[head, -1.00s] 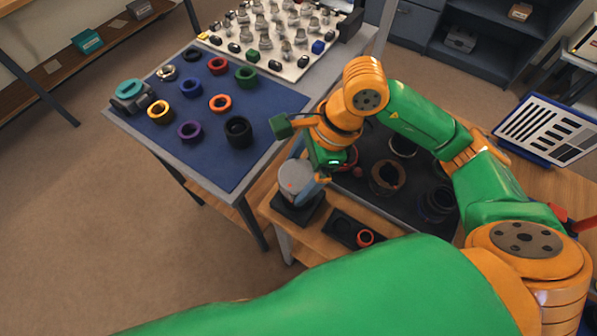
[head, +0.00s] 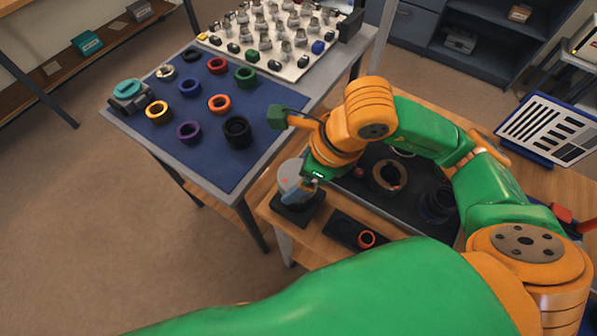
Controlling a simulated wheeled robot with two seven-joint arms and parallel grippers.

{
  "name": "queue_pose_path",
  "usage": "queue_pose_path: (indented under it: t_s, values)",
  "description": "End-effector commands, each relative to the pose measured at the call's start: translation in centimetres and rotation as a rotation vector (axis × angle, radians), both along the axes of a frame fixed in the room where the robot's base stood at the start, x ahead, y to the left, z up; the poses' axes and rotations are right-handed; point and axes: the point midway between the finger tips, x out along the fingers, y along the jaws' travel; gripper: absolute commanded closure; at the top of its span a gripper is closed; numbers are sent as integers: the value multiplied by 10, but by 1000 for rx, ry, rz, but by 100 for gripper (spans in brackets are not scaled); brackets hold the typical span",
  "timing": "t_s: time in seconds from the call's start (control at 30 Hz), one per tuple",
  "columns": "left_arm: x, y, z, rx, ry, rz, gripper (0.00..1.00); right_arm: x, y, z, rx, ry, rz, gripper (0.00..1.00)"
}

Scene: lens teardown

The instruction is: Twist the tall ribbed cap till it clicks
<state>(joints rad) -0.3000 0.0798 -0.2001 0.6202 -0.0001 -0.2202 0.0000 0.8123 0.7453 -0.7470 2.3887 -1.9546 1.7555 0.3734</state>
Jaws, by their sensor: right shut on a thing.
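A light grey cylinder (head: 288,172), which looks like the tall cap, stands upright on a black square base (head: 296,213) at the near left edge of the wooden bench. Its ribs are too small to make out. My right gripper (head: 296,188) is shut on it from the right side. One bluish finger shows against its near side; the other finger is hidden. My right wrist covers the cylinder's right side. My left gripper is not in view.
A blue mat (head: 205,155) with several coloured rings lies on the left table. A white board (head: 285,62) with several small parts is behind. A dark mat (head: 415,208) with rings and a black tray (head: 340,228) with an orange-red ring (head: 366,239) lie on the bench.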

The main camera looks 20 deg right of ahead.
Motion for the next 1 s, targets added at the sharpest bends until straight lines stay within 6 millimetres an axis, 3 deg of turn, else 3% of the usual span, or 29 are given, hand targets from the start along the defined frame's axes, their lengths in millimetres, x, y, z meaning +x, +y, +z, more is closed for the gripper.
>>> queue_pose_path:
  t_s: [0.43, 0.47, 0.5, 0.77, 1.0]
  values:
    - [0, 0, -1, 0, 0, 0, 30, 0, 0, 0, 0, 0, -101, 70]
    - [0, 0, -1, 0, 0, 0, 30, 0, 0, 0, 0, 0, -101, 4]
    - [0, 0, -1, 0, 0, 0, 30, 0, 0, 0, 0, 0, -101, 0]
    - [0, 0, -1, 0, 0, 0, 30, -1, -2, 6, 0, -1, -101, 0]
    - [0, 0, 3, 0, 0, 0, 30, -13, -15, 53, -1, -6, -101, 0]
